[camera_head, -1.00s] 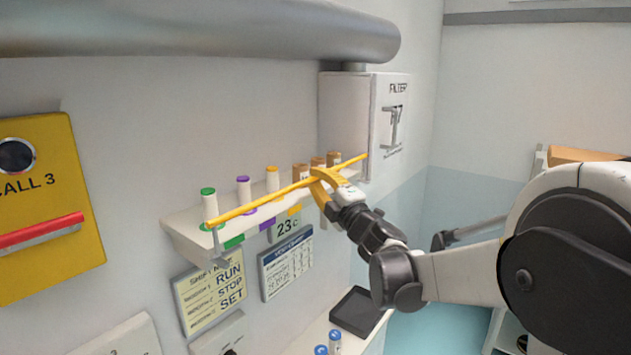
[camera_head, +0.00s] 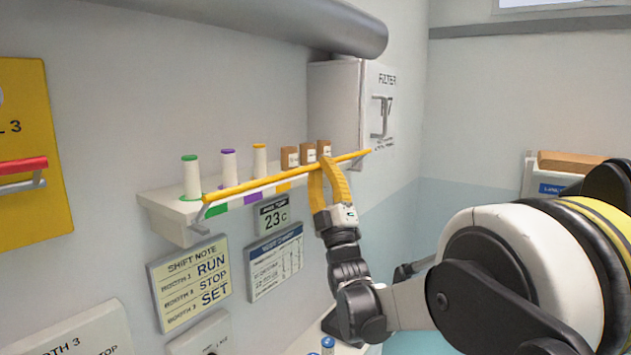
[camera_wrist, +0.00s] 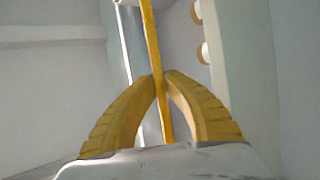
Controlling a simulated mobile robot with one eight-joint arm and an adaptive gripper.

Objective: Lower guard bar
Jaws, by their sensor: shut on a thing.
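The yellow guard bar (camera_head: 250,186) runs along the front of a white shelf (camera_head: 168,203), just above the coloured labels on its edge. A grey bracket carries its left end; its right end reaches the filter box. My gripper (camera_head: 327,165) comes from below with its yellow fingers pointing up, shut on the bar towards its right end. In the wrist view the bar (camera_wrist: 150,35) passes between the two fingertips (camera_wrist: 160,80). The exact finger contact is small in the head view.
A white filter box (camera_head: 335,100) is at the right. A thick grey pipe (camera_head: 260,25) crosses above. Wall notes (camera_head: 190,283) hang below the shelf.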

